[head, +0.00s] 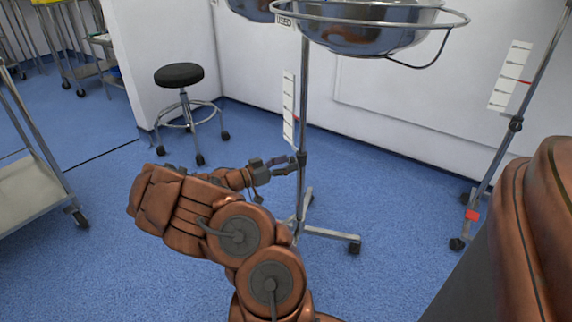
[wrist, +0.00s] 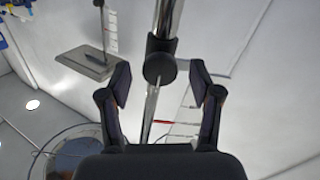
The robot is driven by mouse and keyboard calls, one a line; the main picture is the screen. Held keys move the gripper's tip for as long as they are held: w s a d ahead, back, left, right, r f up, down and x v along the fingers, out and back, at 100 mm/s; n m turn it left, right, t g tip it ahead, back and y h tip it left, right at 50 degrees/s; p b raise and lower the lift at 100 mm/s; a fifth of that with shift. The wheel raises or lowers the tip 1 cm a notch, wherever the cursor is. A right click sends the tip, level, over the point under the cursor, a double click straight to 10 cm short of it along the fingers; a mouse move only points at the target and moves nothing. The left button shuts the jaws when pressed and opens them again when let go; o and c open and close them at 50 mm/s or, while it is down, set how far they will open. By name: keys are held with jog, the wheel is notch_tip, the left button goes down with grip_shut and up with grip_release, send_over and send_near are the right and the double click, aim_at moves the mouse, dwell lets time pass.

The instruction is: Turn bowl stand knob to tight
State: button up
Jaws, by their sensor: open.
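The bowl stand has a chrome pole (head: 304,100) with a metal bowl (head: 365,38) in a ring at its top. In the wrist view its dark round knob (wrist: 159,67) is in front of the pole (wrist: 168,18), between my fingertips. My gripper (wrist: 161,80) is open, with a finger on each side of the knob and a visible gap on both sides. In the head view my gripper (head: 282,168) reaches the pole from the left at about mid height. The knob cannot be made out clearly there.
A white scale card (head: 289,108) with a red mark is beside the pole. The stand's wheeled base (head: 325,233) is on blue floor. A black stool (head: 180,75) stands to the left, a cart (head: 28,190) at far left. A second pole (head: 515,125) stands at right.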

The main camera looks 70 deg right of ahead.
jog(key=v, duration=1.2)
dwell(0.3)
jog(key=s+a+r+n+y+p, duration=0.1)
jog(key=s+a+r+y+p, duration=0.15)
jog(key=a+r+p, duration=0.5)
jog(key=s+a+r+n+t+y+p, duration=0.1)
jog(key=s+a+r+n+y+p, duration=0.15)
jog(key=r+p, duration=0.9)
jog(key=s+a+r+n+y+p, duration=0.1)
jog(key=s+a+r+p, duration=0.25)
jog(key=r, duration=1.15)
jog(key=s+a+r+n+t+y+p, duration=0.3)
jog(key=a+r+n+p, duration=0.6)
jog(key=a, duration=0.7)
jog(key=s+a+r+n+t+y+p, duration=0.3)
jog(key=a+r+n+t+y+p, duration=0.2)
jog(key=a+r+n+p, duration=0.4)
jog(key=a+r+p, duration=0.4)
jog(key=a+p, duration=0.3)
jog(key=p, duration=0.2)
jog(key=shift+r+p, duration=0.2)
jog(key=shift+p, duration=0.1)
